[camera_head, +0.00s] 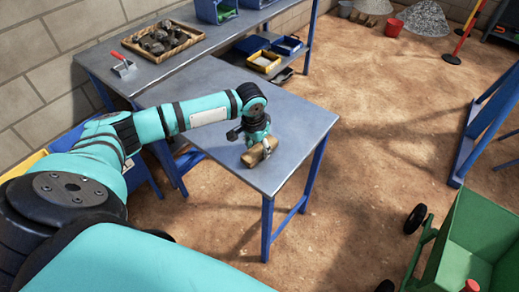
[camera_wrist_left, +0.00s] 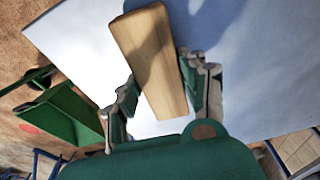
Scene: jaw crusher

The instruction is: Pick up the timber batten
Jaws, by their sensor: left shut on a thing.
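The timber batten (camera_head: 256,154) is a short, light brown block at the near end of the grey metal table in the head view. In the left wrist view the batten (camera_wrist_left: 147,50) runs lengthwise between the two fingers. My left gripper (camera_head: 262,146) reaches down from above and is shut on the batten. The fingers (camera_wrist_left: 160,97) lie on either side of it in the wrist view. I cannot tell whether the batten rests on the table or is slightly raised. My right gripper is in neither view.
The blue-legged table (camera_head: 215,90) is bare around the batten. A tray of stones (camera_head: 163,40) and a trowel (camera_head: 123,66) are on the bench behind. Yellow and blue bins (camera_head: 264,62) stand beyond the table. A green cart (camera_head: 470,245) stands at lower right on open dirt floor.

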